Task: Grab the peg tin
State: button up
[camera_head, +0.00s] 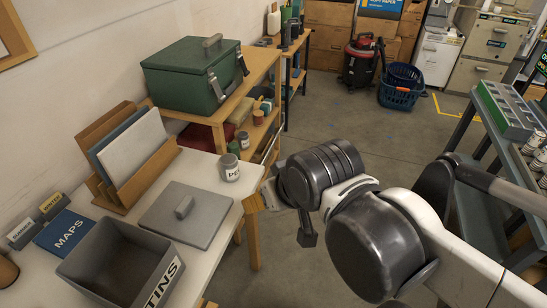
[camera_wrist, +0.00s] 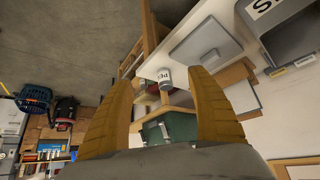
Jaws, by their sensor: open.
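The peg tin (camera_head: 229,167) is a small grey tin with a white label that starts with "PE". It stands upright on the right edge of the white table (camera_head: 205,170), behind a grey lid. In the wrist view, the peg tin (camera_wrist: 165,79) appears between my two orange fingers, farther off than their tips. My gripper (camera_head: 257,199) is beside the table's right edge, to the right of and nearer than the tin. In the wrist view, my gripper (camera_wrist: 161,76) is open with nothing between its fingers.
The flat grey lid (camera_head: 187,214) and a grey bin (camera_head: 125,265) marked "TINS" lie in front of the tin. A file rack (camera_head: 133,145) stands to its left. A green toolbox (camera_head: 195,75) sits on a wooden shelf behind. Open floor lies to the right.

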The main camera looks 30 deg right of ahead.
aim_at(230, 169)
jog(key=k+j+z, duration=0.1)
jog(key=z, duration=0.35)
jog(key=k+j+z, duration=0.15)
jog(key=j+z, duration=0.15)
jog(key=z, duration=0.2)
jog(key=k+j+z, duration=0.1)
jog(key=z, duration=0.35)
